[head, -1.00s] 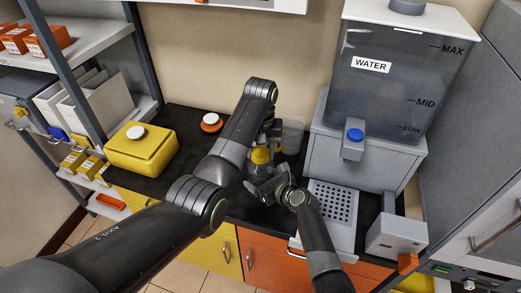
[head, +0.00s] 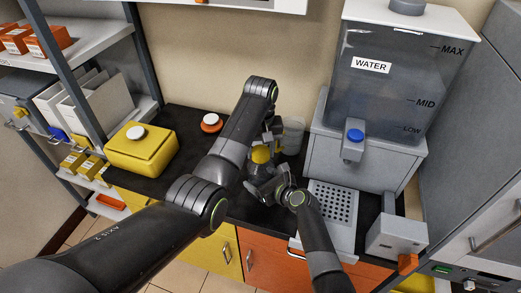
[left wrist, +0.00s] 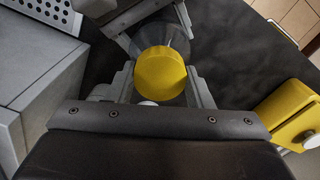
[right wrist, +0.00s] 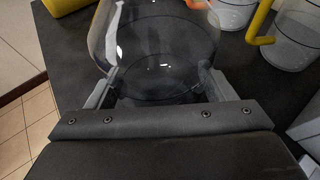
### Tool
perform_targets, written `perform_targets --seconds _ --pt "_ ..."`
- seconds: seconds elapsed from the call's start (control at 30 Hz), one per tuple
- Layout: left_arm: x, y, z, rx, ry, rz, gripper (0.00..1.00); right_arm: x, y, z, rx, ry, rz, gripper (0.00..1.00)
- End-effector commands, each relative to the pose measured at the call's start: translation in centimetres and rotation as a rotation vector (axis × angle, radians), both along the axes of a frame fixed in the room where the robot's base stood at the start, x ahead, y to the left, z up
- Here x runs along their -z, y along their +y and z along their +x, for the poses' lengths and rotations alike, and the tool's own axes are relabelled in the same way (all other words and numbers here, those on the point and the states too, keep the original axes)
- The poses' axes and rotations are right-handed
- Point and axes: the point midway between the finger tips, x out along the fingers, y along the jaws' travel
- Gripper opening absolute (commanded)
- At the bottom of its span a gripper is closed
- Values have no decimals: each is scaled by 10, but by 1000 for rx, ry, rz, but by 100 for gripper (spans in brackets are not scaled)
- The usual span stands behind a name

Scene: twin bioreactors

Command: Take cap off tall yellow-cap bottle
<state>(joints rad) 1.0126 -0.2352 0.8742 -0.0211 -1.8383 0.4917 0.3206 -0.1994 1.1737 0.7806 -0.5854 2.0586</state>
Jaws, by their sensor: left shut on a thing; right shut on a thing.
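The yellow cap (head: 261,154) shows between my two grippers in the head view. In the left wrist view the round cap (left wrist: 160,74) sits between the fingers of my left gripper (left wrist: 160,88), which is shut on it. The clear bottle (left wrist: 165,38) shows just beyond the cap; I cannot tell whether cap and neck still touch. My right gripper (right wrist: 157,95) is shut on the clear bottle body (right wrist: 155,45). The bottle's top is outside the right wrist view, and in the head view my grippers hide most of the bottle.
A yellow container with a white cap (head: 142,150) and an orange-ringed white-capped item (head: 211,122) stand on the black counter to the left. Clear beakers (head: 292,135) stand close behind the grippers. The water dispenser (head: 390,85) and perforated tray (head: 334,203) are to the right.

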Motion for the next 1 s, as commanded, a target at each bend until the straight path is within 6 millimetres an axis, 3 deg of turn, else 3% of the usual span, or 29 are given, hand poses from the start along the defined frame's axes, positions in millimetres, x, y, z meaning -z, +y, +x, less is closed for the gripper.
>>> perform_targets --seconds 0.43,0.87,1.0 --pt "-16 0 0 0 0 0 19 1 0 0 0 1 -1 13" --pt "-19 0 0 0 0 0 19 0 0 0 0 1 -1 13" --pt "-31 0 1 0 -3 0 19 0 0 0 0 1 -1 13"
